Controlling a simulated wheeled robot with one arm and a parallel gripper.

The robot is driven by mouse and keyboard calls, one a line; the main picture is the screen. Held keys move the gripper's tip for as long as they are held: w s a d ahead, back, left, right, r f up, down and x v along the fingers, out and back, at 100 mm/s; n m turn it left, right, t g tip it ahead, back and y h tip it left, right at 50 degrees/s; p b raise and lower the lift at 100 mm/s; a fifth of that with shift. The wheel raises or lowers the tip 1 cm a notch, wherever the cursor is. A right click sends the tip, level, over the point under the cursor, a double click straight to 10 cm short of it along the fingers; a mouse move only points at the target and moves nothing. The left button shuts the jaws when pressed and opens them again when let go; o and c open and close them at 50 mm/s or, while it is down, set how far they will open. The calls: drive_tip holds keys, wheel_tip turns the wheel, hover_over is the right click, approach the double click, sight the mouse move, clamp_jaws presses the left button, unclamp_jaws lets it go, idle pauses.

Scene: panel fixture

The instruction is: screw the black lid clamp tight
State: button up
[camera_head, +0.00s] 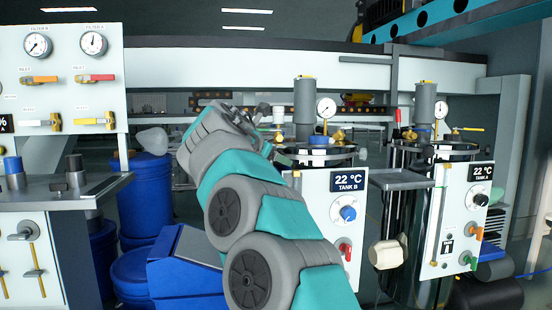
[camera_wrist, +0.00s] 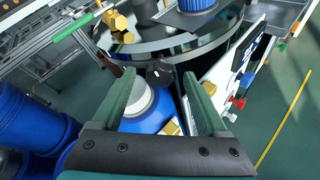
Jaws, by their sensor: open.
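The black lid clamp (camera_wrist: 158,71) shows as a small dark knob at the near rim of the tank lid (camera_wrist: 190,42) in the wrist view. My gripper (camera_wrist: 159,76) is open, its two green fingers pointing at the lid rim. The clamp appears between the fingertips; I cannot tell how far ahead of them it is or whether they touch it. In the head view my arm reaches up toward the left side of the lid of TANK B (camera_head: 319,152). There the arm's end hides the clamp, and the fingers are hard to make out.
Blue drums (camera_head: 146,195) stand left of my arm. A gauge panel (camera_head: 75,75) is at the far left. A gauge (camera_head: 326,107) and a grey cylinder (camera_head: 304,105) rise from the lid of TANK B. TANK A (camera_head: 470,205) stands to the right. Brass fittings (camera_wrist: 118,22) sit near the lid.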

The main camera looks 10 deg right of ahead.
drive_tip(key=shift+w+d, duration=0.2)
clamp_jaws()
idle(0.6)
